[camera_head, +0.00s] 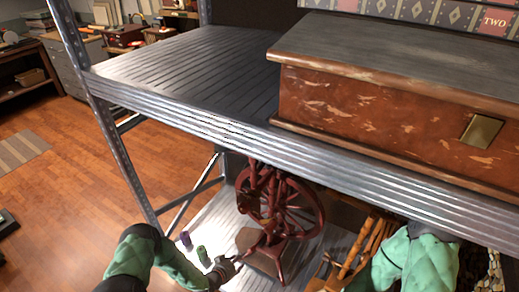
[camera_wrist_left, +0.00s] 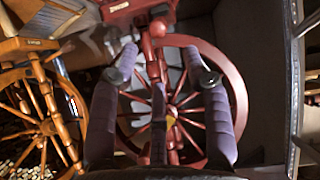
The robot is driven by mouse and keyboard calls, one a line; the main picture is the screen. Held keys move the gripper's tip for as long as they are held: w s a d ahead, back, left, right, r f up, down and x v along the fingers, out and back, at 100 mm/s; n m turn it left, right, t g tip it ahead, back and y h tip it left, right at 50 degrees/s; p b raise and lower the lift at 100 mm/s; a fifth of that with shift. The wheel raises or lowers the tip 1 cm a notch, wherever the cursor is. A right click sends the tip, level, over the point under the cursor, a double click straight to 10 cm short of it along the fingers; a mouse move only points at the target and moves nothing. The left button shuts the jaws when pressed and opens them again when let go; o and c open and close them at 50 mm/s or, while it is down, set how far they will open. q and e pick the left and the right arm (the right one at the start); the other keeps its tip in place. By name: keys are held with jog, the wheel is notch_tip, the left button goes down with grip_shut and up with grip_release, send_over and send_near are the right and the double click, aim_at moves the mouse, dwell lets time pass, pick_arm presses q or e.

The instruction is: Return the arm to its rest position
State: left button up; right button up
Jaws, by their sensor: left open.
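My left arm (camera_head: 150,258), in a green quilted sleeve, reaches in from the bottom left to the lower shelf. My left gripper (camera_head: 228,268) is at the front of that shelf, beside the foot of a dark red spinning wheel (camera_head: 296,228).
A metal upper shelf (camera_head: 180,70) overhangs the lower shelf and bears a worn wooden chest (camera_head: 370,120). Its upright post (camera_head: 118,150) stands left. An orange-brown spinning wheel (camera_wrist_left: 48,125) is left. Open floor (camera_head: 70,200) lies left.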

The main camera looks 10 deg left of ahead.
pick_arm(q)
jog(key=s+d+r+n+g, duration=0.2)
jog(key=s+g, duration=0.3)
jog(key=s, duration=0.7)
jog(key=s+d+r+n+g, duration=0.2)
jog(key=s+d+r+g, duration=0.3)
jog(key=s, duration=0.7)
jog(key=shift+r+n+y+p, duration=0.15)
jog(key=shift+n+y+p, duration=0.15)
jog(key=shift+n+p, duration=0.15)
